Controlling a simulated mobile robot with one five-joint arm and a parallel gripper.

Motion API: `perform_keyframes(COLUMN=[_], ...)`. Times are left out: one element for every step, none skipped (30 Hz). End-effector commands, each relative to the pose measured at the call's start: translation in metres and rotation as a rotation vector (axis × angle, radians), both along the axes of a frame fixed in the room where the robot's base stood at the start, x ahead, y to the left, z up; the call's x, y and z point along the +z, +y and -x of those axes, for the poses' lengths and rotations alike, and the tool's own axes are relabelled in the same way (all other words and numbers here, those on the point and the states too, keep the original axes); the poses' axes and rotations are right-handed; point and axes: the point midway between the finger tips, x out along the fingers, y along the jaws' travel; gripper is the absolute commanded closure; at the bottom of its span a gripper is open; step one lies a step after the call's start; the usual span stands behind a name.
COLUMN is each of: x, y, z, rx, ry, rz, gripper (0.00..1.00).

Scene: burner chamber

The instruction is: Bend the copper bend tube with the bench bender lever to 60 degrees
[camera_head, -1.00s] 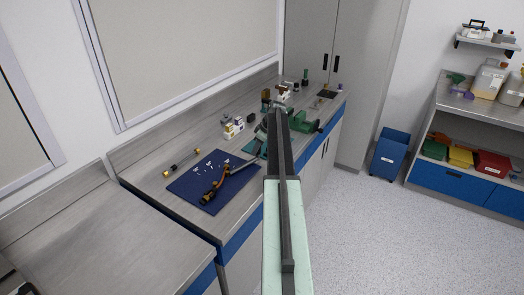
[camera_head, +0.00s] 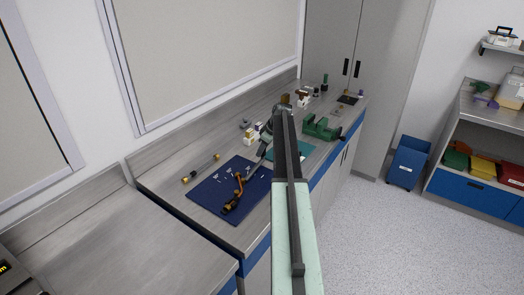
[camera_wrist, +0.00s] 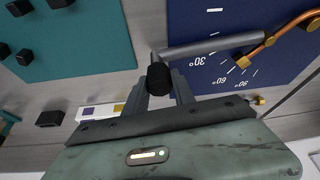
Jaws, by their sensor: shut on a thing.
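The bench bender sits on a dark blue mat (camera_head: 207,197) printed with white angle marks. The copper bend tube (camera_head: 238,196) lies in it, and its orange length also shows at the upper right of the wrist view (camera_wrist: 289,27). The grey lever (camera_wrist: 212,46) runs from the tube to a black knob (camera_wrist: 158,76). My gripper (camera_wrist: 162,90) is shut on the lever at its knob end. White 30 and 60 marks show near the lever. The exact tube angle cannot be read.
A teal mat (camera_head: 304,150) and a green vise (camera_head: 321,128) are further along the bench. Small white boxes (camera_head: 249,136) stand near the wall. Open floor is at right.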

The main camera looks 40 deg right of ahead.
Motion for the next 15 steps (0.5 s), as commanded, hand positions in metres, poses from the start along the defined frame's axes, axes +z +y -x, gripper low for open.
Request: perform_keyframes(x=[0.0013, 0.0013, 0.0013, 0.0013, 0.0013, 0.0014, 0.0013, 0.0014, 0.0013, 0.0013, 0.0012, 0.0011, 0.0010, 0.0009, 0.0008], y=[-0.0015, -0.0008, -0.0001, 0.0005, 0.0009, 0.0014, 0.0017, 0.0019, 0.0023, 0.0026, 0.0029, 0.0032, 0.0034, 0.0037, 0.0039], z=[-0.0034, -0.0040, -0.0046, -0.0050, -0.0054, -0.0058, -0.0059, -0.0062, -0.0063, -0.0062, -0.0062, -0.0062, -0.0060, -0.0061, -0.0059], rx=[-0.005, -0.005, -0.004, -0.002, -0.001, -0.001, 0.000, 0.000, 0.001, 0.001, 0.002, 0.002, 0.003, 0.003, 0.003], ry=[-0.007, -0.008, -0.008, -0.008, -0.008, -0.008, -0.008, -0.008, -0.008, -0.008, -0.007, -0.007, -0.005, -0.005, -0.005], rz=[0.003, 0.003, 0.004, 0.003, 0.003, 0.003, 0.004, 0.004, 0.003, 0.003, 0.003, 0.003, 0.003, 0.003, 0.003], gripper=[1.00, 1.00, 1.00, 1.00, 1.00, 1.00, 1.00, 0.61, 0.50, 0.48, 0.48, 0.48, 0.48, 0.48, 0.48])
